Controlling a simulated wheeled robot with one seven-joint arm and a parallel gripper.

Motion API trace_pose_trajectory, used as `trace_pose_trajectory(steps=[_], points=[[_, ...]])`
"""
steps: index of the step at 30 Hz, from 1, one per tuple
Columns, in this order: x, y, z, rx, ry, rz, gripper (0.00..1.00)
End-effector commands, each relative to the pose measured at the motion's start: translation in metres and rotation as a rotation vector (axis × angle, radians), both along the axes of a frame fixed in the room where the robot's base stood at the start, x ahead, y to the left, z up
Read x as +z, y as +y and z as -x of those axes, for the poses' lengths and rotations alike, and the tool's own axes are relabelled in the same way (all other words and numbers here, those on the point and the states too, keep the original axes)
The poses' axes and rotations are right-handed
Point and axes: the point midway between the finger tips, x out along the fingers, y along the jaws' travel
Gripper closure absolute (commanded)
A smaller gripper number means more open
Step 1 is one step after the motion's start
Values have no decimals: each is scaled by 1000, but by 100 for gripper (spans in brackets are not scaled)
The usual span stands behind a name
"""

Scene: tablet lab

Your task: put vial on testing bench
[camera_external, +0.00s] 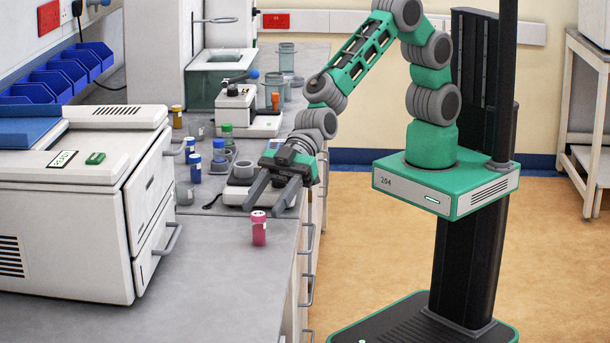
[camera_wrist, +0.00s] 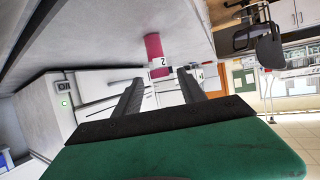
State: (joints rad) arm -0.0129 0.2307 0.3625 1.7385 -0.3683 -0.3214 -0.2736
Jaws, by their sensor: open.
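I cannot tell which part of the bench is the testing bench.
A large white machine (camera_external: 90,200) stands left of the vial. The bench front is clear.

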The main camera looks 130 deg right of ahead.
Motion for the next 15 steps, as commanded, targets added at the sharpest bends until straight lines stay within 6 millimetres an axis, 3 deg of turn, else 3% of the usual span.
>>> trace_pose_trajectory(steps=[6,15], points=[[21,-21,48,-3,-3,0,52],[32,-32,89,-2,53,23,52]])
